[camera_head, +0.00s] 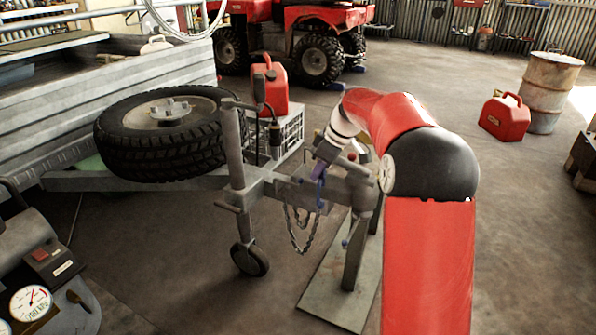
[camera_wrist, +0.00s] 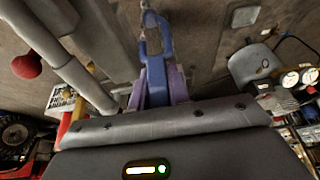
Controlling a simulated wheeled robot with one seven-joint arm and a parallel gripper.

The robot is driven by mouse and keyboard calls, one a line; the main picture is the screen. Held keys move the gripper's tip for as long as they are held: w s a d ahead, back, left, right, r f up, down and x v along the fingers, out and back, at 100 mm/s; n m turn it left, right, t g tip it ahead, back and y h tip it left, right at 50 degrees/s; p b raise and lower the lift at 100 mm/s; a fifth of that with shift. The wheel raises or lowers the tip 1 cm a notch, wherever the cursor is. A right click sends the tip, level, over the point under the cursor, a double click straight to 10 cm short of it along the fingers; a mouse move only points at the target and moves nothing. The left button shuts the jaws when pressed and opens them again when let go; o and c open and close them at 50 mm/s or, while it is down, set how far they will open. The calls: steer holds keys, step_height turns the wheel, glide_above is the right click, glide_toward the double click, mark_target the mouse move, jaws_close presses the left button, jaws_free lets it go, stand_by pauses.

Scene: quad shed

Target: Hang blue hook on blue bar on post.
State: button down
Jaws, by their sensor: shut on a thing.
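My gripper (camera_head: 326,153) points down beside the trailer coupling, with its purple fingers closed. It is shut on a blue hook (camera_head: 320,192), which hangs below the fingers. In the wrist view the blue hook (camera_wrist: 157,70) stands between the purple fingers, its curved end pointing away from my gripper (camera_wrist: 156,90). A metal post (camera_head: 354,255) stands on a flat plate to the right of the hook. A small blue piece (camera_head: 345,243) shows at the post's left side, lower than the hook; I cannot tell its full shape. My arm hides part of the area right of the post.
The trailer drawbar (camera_head: 285,188) and its coupling lie close beside the hook. A chain (camera_head: 300,232) hangs below it. A jockey wheel (camera_head: 250,259) stands to the left. The base plate (camera_head: 335,300) lies on the floor. A red can (camera_head: 504,118) and drum (camera_head: 549,92) stand farther right.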

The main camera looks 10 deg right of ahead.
steer(key=s+d+f+n+g+p, duration=0.2)
steer(key=s+d+f+n+g, duration=0.4)
steer(key=s+d+n, duration=0.75)
steer(key=shift+n, duration=0.85)
steer(key=shift+w+a+f, duration=0.6)
steer(key=shift+w+a, duration=0.2)
steer(key=shift+a, duration=0.3)
steer(key=shift+w+a+f, duration=0.65)
steer(key=shift+w+a, duration=0.2)
steer(key=shift+a, duration=0.2)
steer(key=shift+w+a+f, duration=0.6)
steer(key=shift+w+a, duration=0.2)
steer(key=shift+a, duration=0.3)
steer(key=shift+p, duration=0.75)
steer(key=shift+f+b, duration=0.95)
steer(key=shift+f, duration=1.05)
steer(key=c, duration=0.8)
jaws_free()
steer(key=shift+o, duration=0.2)
